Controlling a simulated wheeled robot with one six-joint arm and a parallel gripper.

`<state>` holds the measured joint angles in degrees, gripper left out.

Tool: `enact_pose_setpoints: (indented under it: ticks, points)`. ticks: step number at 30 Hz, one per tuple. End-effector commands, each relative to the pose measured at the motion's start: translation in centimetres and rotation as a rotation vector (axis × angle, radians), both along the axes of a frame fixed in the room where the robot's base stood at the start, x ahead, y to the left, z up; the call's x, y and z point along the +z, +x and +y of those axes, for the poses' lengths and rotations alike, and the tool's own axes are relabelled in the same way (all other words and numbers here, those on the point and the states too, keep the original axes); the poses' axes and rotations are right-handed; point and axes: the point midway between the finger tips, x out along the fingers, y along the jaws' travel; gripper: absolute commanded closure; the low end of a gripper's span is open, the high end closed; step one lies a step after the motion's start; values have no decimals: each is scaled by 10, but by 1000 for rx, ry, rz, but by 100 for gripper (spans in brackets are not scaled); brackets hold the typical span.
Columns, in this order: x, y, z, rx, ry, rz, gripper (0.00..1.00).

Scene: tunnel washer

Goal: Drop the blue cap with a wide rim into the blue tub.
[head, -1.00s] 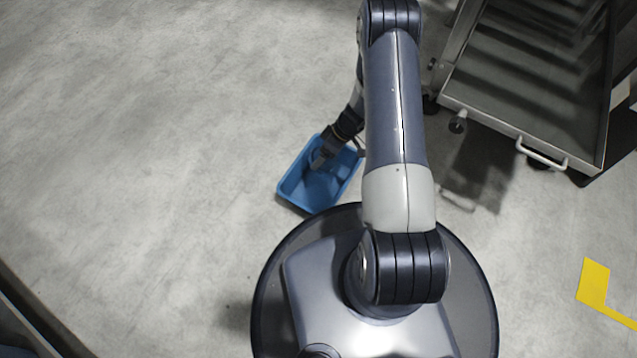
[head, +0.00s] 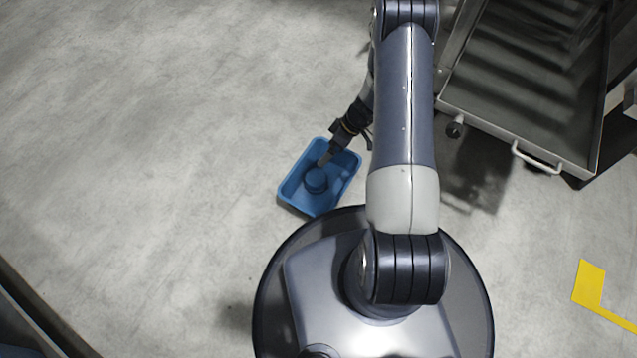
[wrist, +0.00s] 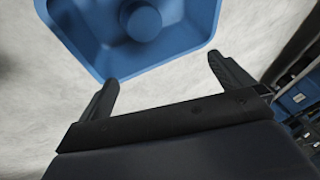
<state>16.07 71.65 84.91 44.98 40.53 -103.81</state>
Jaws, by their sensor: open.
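The blue tub (head: 291,193) stands on the floor in front of my base. The blue cap with a wide rim (head: 315,180) lies inside it, on the tub's floor. In the wrist view the cap (wrist: 143,20) is a round blue shape inside the tub (wrist: 110,66), partly cut off by the top edge. My gripper (head: 323,160) is over the tub's far right part in the head view, apart from the cap. In the wrist view my gripper (wrist: 164,80) has its fingers spread wide with nothing between them.
A grey metal cart (head: 520,100) with a white handle stands at the upper right. A yellow floor marking (head: 590,284) lies at the lower right. The grey floor to the left of the tub is clear.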

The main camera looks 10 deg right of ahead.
Motion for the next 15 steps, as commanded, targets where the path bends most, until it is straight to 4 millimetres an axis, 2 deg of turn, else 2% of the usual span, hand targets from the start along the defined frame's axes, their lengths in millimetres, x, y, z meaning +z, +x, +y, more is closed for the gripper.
enact_pose_setpoints:
  ticks: [1,6,15]
  points:
    - [15,1,-6,-3,0,-3,0]
    - [38,0,-20,-2,-1,-1,0]
    - [50,-1,-27,-1,1,1,0]
